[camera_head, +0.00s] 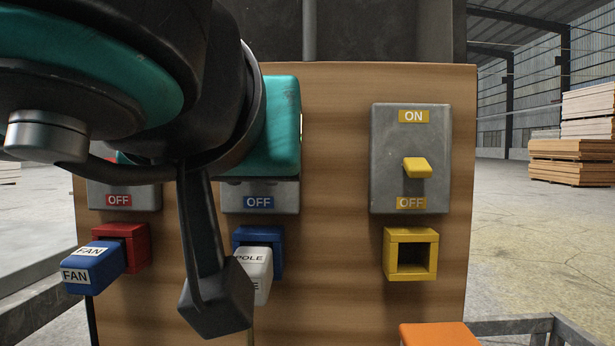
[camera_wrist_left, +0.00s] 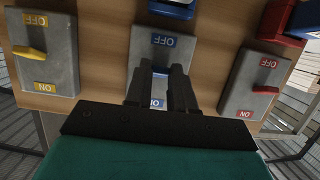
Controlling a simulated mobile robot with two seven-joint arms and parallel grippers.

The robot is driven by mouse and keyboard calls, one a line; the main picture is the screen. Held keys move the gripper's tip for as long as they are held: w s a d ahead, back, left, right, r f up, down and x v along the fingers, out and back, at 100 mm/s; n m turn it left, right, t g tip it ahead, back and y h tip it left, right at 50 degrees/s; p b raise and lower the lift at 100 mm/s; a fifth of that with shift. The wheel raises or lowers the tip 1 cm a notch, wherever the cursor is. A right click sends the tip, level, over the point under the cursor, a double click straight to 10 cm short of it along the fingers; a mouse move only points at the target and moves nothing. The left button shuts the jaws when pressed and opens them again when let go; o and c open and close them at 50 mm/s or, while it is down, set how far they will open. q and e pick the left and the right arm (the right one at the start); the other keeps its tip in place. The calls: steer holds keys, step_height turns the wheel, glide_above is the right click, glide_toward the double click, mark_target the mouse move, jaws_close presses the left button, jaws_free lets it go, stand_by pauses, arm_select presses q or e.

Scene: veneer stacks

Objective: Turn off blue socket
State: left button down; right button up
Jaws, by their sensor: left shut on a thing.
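The blue socket (camera_head: 272,238) is on a wooden board, with a white plug (camera_head: 256,268) in it. Above it is a grey switch plate (camera_head: 261,190) with a blue OFF label at its lower end. My left arm covers the upper part of this plate in the head view. In the left wrist view, which is upside down, the same plate (camera_wrist_left: 148,42) shows its OFF label and part of a second blue label. My left gripper (camera_wrist_left: 163,68) is over the middle of this plate, its fingers shut on the switch lever, which they hide. My right gripper is out of view.
A yellow-labelled switch (camera_head: 385,150) stands right of the arm, above an empty yellow socket (camera_head: 410,236). A red socket (camera_head: 135,245) holds a blue FAN plug (camera_head: 92,266). A red-labelled switch (camera_wrist_left: 245,92) is beside the gripper. An orange block (camera_head: 438,335) is at the bottom.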

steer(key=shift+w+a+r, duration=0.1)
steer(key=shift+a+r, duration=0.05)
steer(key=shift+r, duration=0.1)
arm_select(q)
steer(key=c, duration=1)
jaws_free()
steer(key=shift+o, duration=0.2)
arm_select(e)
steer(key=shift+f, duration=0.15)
arm_select(q)
steer(key=shift+r, duration=0.1)
step_height(320, 180, up, 20)
steer(key=p, duration=1.6)
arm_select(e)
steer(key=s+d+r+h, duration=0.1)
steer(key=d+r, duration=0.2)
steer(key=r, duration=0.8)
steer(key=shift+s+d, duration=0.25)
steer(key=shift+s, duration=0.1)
